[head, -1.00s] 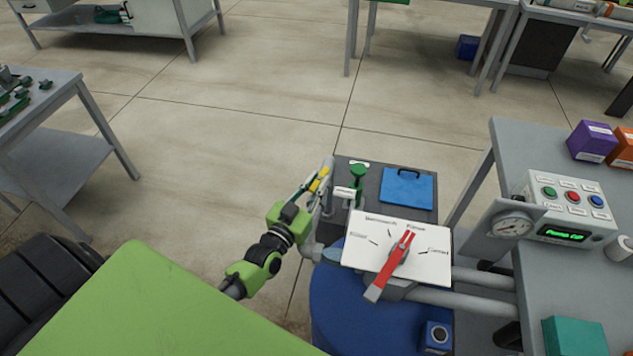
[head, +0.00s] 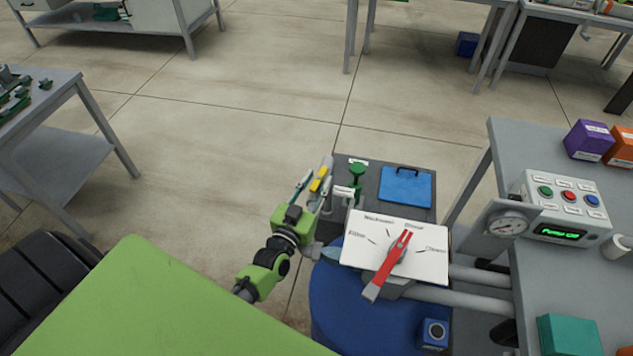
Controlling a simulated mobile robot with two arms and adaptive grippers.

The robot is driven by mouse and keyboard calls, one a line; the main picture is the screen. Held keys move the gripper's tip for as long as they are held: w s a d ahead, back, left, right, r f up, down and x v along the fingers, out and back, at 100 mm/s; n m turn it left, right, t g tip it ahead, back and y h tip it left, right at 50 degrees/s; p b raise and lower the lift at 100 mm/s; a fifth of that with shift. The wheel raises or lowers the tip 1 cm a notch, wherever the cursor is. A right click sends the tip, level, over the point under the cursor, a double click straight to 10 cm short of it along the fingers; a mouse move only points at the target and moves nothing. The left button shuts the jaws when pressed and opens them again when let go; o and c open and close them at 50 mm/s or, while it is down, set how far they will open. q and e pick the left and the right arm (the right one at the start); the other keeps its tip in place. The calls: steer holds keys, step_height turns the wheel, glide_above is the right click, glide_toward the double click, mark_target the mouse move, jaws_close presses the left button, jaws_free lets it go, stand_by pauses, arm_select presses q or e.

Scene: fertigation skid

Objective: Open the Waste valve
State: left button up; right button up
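My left gripper (head: 314,186) reaches in beside the pipework. Its fingers look apart, around or beside a small yellow piece (head: 319,180) that looks like a valve lever on a grey upright pipe. I cannot tell whether the fingers touch it. Just right of it stands a green valve handle (head: 357,172) with small white tags (head: 344,193), too small to read; I cannot tell which valve is tagged Waste. The gripper partly hides the pipe. My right gripper is out of view.
A white dial plate (head: 430,262) with a red lever (head: 386,266) sits over a blue tank (head: 330,310). A blue clipboard-like panel (head: 405,187) lies behind.

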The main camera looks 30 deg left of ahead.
arm_select(q)
steer(key=s+d, duration=0.1)
steer(key=s, duration=1.1)
steer(key=shift+w, duration=0.1)
